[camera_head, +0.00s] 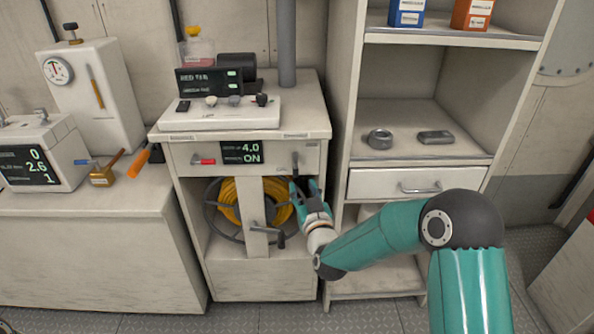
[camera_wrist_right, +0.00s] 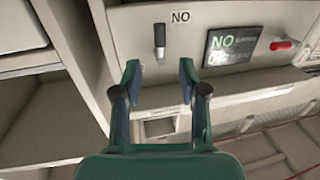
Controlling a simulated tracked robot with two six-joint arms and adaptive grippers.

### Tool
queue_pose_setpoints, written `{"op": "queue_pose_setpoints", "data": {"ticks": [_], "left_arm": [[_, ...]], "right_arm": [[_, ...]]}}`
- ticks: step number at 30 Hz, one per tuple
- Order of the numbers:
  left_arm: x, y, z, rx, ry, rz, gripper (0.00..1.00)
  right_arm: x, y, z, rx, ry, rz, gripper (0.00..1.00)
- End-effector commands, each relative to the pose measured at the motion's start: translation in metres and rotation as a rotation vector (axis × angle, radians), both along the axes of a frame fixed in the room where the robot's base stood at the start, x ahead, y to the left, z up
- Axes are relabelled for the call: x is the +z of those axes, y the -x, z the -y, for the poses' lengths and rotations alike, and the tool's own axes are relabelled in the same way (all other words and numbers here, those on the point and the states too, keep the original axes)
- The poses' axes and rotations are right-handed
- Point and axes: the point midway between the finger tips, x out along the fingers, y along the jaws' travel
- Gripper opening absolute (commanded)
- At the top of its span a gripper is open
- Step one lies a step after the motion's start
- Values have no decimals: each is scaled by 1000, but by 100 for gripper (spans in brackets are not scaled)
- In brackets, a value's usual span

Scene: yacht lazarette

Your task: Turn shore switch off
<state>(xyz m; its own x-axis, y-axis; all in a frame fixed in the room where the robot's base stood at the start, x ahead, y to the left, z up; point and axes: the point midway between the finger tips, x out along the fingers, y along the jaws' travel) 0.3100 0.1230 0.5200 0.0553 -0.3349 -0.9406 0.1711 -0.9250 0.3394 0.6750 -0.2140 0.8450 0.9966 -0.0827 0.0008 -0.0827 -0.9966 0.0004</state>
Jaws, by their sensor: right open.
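A dark lever switch (camera_head: 295,163) sits on the front panel of the middle cabinet, right of a display (camera_head: 241,152) reading "4.0" and "ON". The lever (camera_wrist_right: 159,40) also shows in the right wrist view, next to an "ON" label (camera_wrist_right: 180,17) that appears upside down. I cannot read a shore label on it. My right gripper (camera_head: 304,187) is open and empty, just below the lever in the head view. In the right wrist view my right gripper (camera_wrist_right: 160,68) has the lever beyond and between its fingertips, apparently apart. My left gripper is not in view.
A red handle (camera_head: 203,162) sits left of the display. Below the panel is a yellow hose reel (camera_head: 229,200) with a crank (camera_head: 281,240). A shelf unit (camera_head: 358,100) with a drawer (camera_head: 415,183) stands close on the right. A counter with instruments is on the left.

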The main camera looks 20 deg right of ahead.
Motion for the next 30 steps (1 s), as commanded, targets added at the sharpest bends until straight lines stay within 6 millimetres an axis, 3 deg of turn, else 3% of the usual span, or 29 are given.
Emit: {"op": "queue_pose_setpoints", "data": {"ticks": [6,12,26,30], "left_arm": [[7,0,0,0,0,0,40],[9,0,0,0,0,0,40],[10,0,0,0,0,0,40],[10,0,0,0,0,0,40]], "right_arm": [[0,-44,3,0,0,0,42],[-1,-69,5,1,0,-1,42],[-1,-79,7,1,0,-2,42],[-1,-79,7,0,-1,-2,22]]}}
